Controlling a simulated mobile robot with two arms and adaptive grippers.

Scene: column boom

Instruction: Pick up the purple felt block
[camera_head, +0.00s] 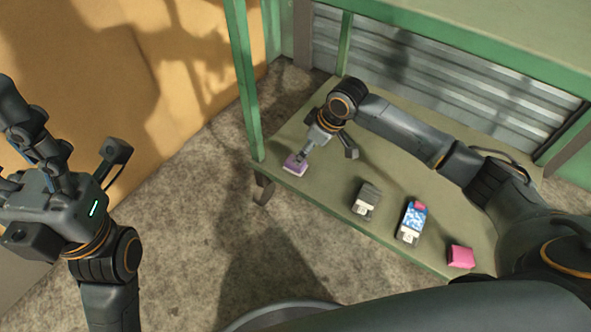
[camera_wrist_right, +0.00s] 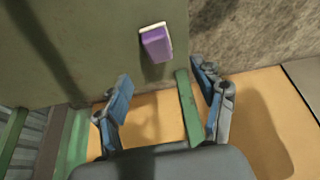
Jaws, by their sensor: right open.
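The purple felt block (camera_head: 295,165) lies on the green shelf board near its far left corner. In the right wrist view the block (camera_wrist_right: 157,45) shows a purple face and a pale edge, ahead of my fingers and near the board's edge. My right gripper (camera_head: 304,154) is over the block in the head view.
On the same board (camera_head: 325,215) stand a grey and white item (camera_head: 366,201), a blue patterned item (camera_head: 411,222) with a pink top, and a pink block (camera_head: 460,256). Green posts (camera_head: 243,80) and an upper shelf (camera_head: 480,30) frame it. Open concrete floor (camera_head: 195,200) lies left.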

